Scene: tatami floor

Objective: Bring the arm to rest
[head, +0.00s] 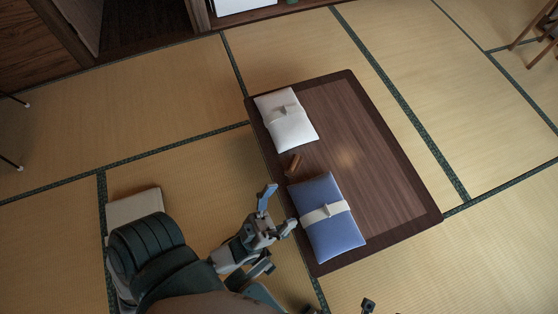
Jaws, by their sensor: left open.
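My left arm comes in from the bottom left. My left gripper (279,209) is open, with its fingers spread and nothing between them. It appears just left of the low table's near left edge, close to a blue wrapped bundle (336,234) with a white band; I cannot tell whether it touches the table. My right gripper cannot be made out; only a small dark part shows at the bottom edge.
The dark wooden low table (391,170) also bears a white wrapped bundle (297,127) and a small brown object (293,164). A pale flat cushion-like item (134,205) lies beside my arm. Chair legs (531,37) stand at top right. Tatami around the table is mostly clear.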

